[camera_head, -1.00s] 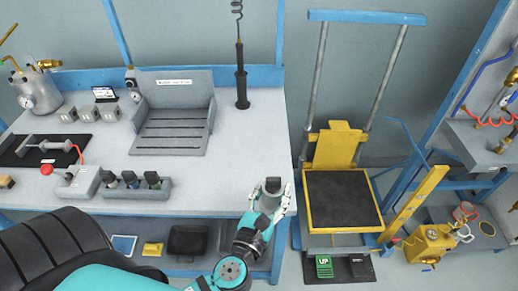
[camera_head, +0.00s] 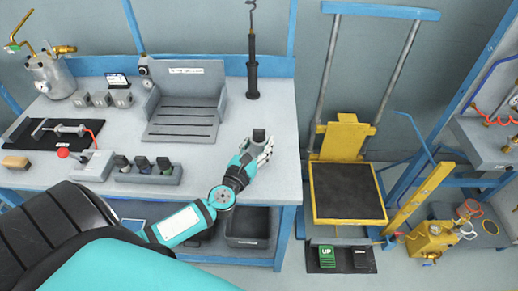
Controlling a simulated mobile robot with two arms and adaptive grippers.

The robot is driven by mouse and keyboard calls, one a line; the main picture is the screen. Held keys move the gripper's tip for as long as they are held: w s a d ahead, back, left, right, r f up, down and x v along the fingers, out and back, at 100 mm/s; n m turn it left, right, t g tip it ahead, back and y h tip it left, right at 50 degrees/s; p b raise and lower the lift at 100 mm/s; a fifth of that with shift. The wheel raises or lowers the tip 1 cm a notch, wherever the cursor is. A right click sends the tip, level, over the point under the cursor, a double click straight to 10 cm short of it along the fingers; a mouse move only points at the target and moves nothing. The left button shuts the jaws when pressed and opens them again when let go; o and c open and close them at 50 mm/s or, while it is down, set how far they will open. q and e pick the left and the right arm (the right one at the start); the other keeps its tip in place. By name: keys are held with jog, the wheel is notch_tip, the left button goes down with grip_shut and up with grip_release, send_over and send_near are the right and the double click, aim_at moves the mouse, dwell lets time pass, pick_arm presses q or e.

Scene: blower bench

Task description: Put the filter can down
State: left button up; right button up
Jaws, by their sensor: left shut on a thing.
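The filter can (camera_head: 259,136) is a small dark grey can in my left gripper, near the right end of the bench top. My left gripper (camera_head: 257,148) is shut on it, with pale fingers at its sides. The fingers hide its lower part, so I cannot tell whether its base touches the bench top (camera_head: 215,178). The can looks about upright. My right gripper is not in view.
A grey slotted fixture (camera_head: 182,130) stands left of the can, and a dark upright tool (camera_head: 252,70) stands behind it. A socketed block (camera_head: 150,172) is at the front left. A yellow lift with a black platform (camera_head: 345,192) is right of the bench.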

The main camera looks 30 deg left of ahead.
pick_arm(q)
jog(key=shift+f, duration=1.05)
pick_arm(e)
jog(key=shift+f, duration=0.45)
pick_arm(q)
jog(key=shift+f+b, duration=0.15)
jog(key=shift+b, duration=0.15)
jog(key=o, duration=1.3)
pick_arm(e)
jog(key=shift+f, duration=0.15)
pick_arm(q)
jog(key=shift+r+p, duration=0.25)
jog(key=shift+p, duration=0.05)
jog(key=s+b, duration=0.1)
jog(key=s, duration=0.2)
jog(key=s+d+b, duration=0.1)
jog(key=s, duration=0.3)
jog(key=s+d, duration=0.1)
jog(key=s, duration=0.3)
jog(key=shift+s+f+b, duration=0.2)
jog(key=shift+b, duration=0.2)
jog(key=shift+s+r, duration=0.1)
jog(key=shift+s, duration=0.2)
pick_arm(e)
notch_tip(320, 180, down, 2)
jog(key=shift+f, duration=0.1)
